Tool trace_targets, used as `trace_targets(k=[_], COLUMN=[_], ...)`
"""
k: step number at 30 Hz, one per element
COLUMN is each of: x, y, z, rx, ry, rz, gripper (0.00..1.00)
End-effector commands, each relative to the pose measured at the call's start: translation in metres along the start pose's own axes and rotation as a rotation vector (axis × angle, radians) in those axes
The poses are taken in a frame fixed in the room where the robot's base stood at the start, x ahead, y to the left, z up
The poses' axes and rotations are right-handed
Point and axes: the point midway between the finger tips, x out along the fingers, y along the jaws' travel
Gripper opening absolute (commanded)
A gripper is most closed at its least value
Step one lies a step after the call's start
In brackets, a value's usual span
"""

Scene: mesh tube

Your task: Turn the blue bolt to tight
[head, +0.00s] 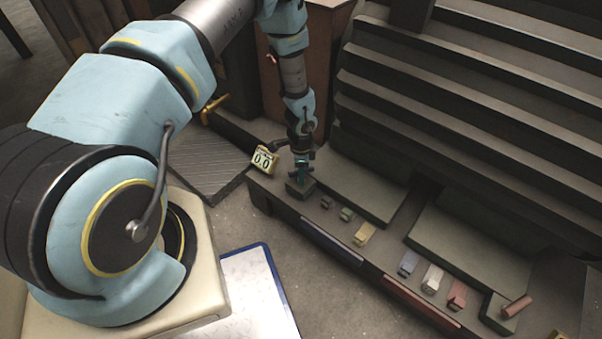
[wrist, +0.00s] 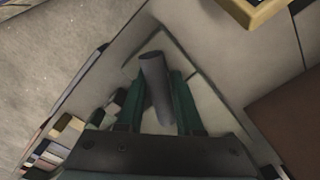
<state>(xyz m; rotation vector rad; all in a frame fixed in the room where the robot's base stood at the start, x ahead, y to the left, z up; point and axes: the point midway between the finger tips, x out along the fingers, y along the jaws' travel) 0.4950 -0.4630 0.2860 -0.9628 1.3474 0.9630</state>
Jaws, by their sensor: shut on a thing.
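My gripper (head: 301,171) is at a small dark block (head: 299,188) on the bench, pointing down. In the wrist view its green fingers (wrist: 160,76) are shut on a grey cylinder (wrist: 155,86) that stands up between them over a pale square plate (wrist: 202,102). The cylinder looks dull grey; I cannot tell if it is the blue bolt. In the head view it is hidden by the gripper. A yellow-framed display (head: 263,160) left of the gripper reads 0.0.
Several small coloured blocks, including a blue-grey one (head: 408,264) and a red one (head: 457,295), line the bench to the right. A reddish cylinder (head: 517,306) lies farther right. Dark slatted panels (head: 470,90) rise behind. A blue-edged white board (head: 258,290) is at the lower left.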

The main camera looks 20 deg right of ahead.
Motion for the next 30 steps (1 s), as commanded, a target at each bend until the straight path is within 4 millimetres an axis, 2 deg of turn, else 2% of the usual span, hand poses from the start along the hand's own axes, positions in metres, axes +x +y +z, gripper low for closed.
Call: trace_targets(k=[15, 16, 22, 30], x=[0.0, 0.0, 0.0, -0.0009], y=[0.0, 0.0, 0.0, -0.0001], z=[-0.0002, -0.0002, -0.0001, 0.0], rx=[0.021, 0.021, 0.019, 0.017], ry=[0.0, 0.0, 0.0, 0.0], rz=[0.0, 0.0, 0.0, 0.0], gripper=[0.0, 0.39, 0.61, 0.63])
